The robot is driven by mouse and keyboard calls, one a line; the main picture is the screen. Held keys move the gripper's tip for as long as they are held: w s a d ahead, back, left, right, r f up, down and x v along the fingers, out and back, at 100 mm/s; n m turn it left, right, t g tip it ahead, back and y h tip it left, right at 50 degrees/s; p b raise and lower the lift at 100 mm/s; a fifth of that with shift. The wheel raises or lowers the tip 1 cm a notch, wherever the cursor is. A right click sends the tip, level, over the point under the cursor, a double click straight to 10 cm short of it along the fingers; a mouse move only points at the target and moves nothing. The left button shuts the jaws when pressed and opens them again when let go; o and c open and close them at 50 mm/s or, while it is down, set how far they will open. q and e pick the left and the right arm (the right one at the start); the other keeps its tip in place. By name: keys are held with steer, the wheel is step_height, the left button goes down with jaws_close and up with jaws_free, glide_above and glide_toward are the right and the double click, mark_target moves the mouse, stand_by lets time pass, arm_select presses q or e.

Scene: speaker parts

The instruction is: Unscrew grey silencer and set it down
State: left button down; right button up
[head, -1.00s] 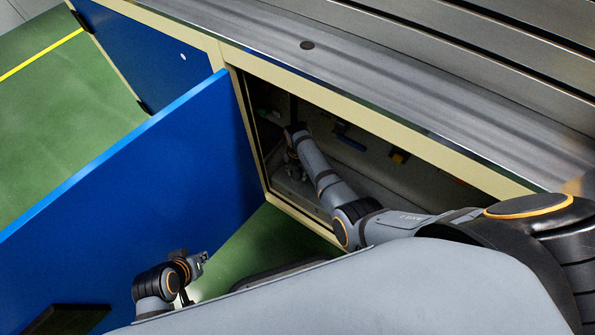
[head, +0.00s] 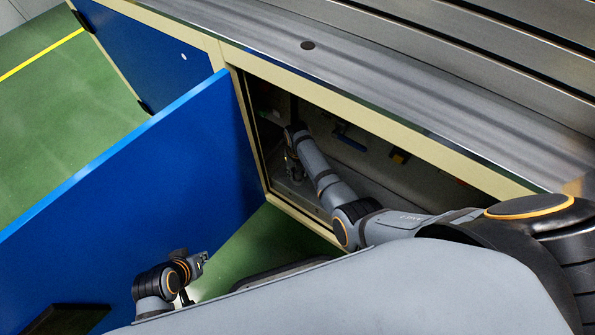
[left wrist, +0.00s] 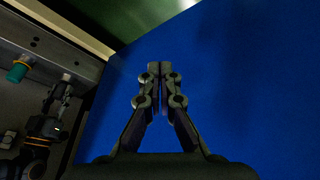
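My right arm reaches into the open cabinet, and its gripper (head: 291,168) is small and dark there. In the left wrist view the right gripper (left wrist: 62,93) is at the left, with its fingers toward a small grey part (left wrist: 69,77) on the cabinet's inner wall. That part may be the grey silencer; I cannot tell whether the fingers grip it or are only beside it. My left gripper (head: 201,259) is outside, in front of the blue door. In its wrist view its fingers (left wrist: 159,72) are together, with nothing between them.
The blue door (head: 150,180) stands open at the left, close behind my left gripper. A teal cylinder (left wrist: 17,72) is inside the cabinet. Blue (head: 350,141) and yellow (head: 398,157) parts show deeper inside. The cabinet's beige frame (head: 300,222) bounds the opening.

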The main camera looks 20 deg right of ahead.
steer(key=m, duration=0.7)
steer(key=shift+c, duration=0.4)
steer(key=c, duration=0.6)
steer(key=shift+o, duration=0.2)
steer(key=n, duration=0.7)
steer(key=o, duration=0.6)
steer(key=shift+o, duration=0.2)
